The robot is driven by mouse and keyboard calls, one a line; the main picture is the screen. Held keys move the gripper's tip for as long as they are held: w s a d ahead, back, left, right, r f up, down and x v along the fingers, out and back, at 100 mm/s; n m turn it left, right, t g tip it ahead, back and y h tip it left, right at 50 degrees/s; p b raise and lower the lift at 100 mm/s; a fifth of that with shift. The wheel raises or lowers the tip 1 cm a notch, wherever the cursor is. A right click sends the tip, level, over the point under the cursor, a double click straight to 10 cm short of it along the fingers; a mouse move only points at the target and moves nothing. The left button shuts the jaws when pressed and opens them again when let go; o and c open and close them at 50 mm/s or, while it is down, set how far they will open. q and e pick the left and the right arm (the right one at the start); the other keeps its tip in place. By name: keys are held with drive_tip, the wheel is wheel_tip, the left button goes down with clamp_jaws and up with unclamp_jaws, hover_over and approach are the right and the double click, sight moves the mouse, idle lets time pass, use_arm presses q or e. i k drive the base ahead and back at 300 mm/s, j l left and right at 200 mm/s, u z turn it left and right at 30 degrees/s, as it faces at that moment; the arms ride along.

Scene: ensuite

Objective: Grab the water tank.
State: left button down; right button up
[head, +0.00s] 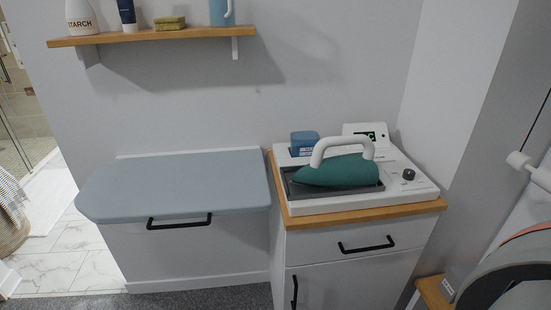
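A blue box-shaped part (304,142), which looks like the water tank, sits at the back left of the white ironing station (408,199). A teal iron (338,171) with a white handle (343,147) rests on the station's dark grey plate, in front and to the right of the blue part. Neither my left nor my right gripper is in view.
The station stands on a wood-topped white cabinet (347,270) with black handles. A blue-grey padded board (178,184) lies left of it, its top clear. A wooden wall shelf (160,37) holds a starch bottle (81,17), tube, sponge and blue jug (222,12).

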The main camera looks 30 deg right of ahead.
sight(302, 143)
drive_tip(key=z, duration=1.2)
